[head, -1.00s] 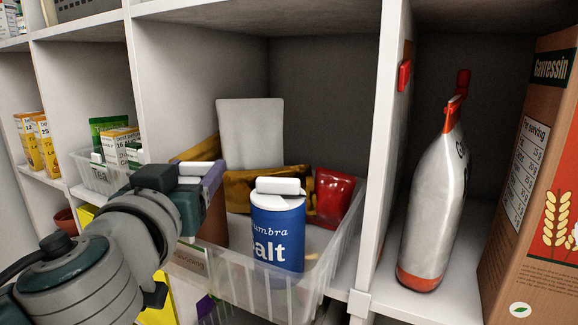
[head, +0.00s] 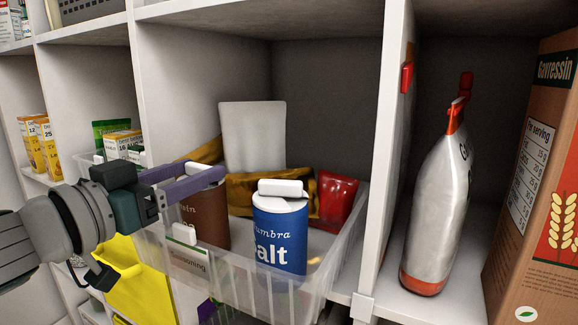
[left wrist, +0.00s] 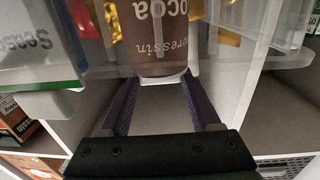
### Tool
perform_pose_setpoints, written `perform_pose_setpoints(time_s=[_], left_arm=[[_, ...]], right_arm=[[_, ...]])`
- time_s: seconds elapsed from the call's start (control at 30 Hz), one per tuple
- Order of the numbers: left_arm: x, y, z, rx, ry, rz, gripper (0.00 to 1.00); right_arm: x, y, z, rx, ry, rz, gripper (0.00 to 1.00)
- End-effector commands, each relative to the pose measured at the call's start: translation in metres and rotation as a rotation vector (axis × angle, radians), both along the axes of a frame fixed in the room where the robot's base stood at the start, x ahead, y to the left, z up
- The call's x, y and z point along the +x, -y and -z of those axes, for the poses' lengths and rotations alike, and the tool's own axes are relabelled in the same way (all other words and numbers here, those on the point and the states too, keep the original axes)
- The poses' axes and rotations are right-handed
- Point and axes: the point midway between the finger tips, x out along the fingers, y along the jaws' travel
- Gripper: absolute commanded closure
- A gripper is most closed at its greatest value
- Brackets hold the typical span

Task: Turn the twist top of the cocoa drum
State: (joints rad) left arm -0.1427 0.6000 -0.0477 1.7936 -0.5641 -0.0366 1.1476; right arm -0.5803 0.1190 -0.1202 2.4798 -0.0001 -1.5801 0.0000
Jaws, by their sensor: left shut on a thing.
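The cocoa drum (head: 207,215) is a brown cylinder standing upright in the clear basket, left of the blue salt drum. Its brown body also shows upside down in the left wrist view (left wrist: 160,40), with a white twist top (left wrist: 163,82) at its end. My left gripper (head: 208,172) comes in level from the left at the top of the drum. Its two purple fingers lie on either side of the twist top and are shut on it. The fingers hide most of the top in the head view. My right gripper is in neither view.
The clear basket (head: 292,298) also holds the blue salt drum (head: 280,235), a white packet (head: 252,135), brown-gold pouches and a red pouch (head: 337,197). A shelf divider (head: 393,150) stands to its right. A silver bottle (head: 437,215) and a large box (head: 540,200) stand beyond it.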

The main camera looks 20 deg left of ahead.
Motion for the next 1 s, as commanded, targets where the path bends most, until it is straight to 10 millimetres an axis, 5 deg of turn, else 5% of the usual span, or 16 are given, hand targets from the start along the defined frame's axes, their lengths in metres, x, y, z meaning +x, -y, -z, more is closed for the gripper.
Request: perform_pose_setpoints(time_s=[0.13, 0.17, 0.4, 0.77, 1.0], left_arm=[[0.000, 0.000, 0.001, 0.000, -0.002, -0.001, 0.92], [0.000, 0.000, 0.001, -0.001, -0.002, -0.001, 0.34], [0.000, 0.000, 0.001, -0.001, -0.001, -0.002, 0.07], [-0.004, 0.000, 0.000, -0.002, -0.001, -0.002, 0.05], [-0.038, -0.004, 0.001, -0.004, -0.005, -0.002, 0.05]], right_arm=[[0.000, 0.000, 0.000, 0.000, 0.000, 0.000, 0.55], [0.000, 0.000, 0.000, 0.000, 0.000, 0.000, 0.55], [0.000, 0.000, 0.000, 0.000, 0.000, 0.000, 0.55], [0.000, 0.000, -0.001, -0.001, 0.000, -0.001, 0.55], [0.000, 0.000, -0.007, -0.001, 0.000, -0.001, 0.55]])
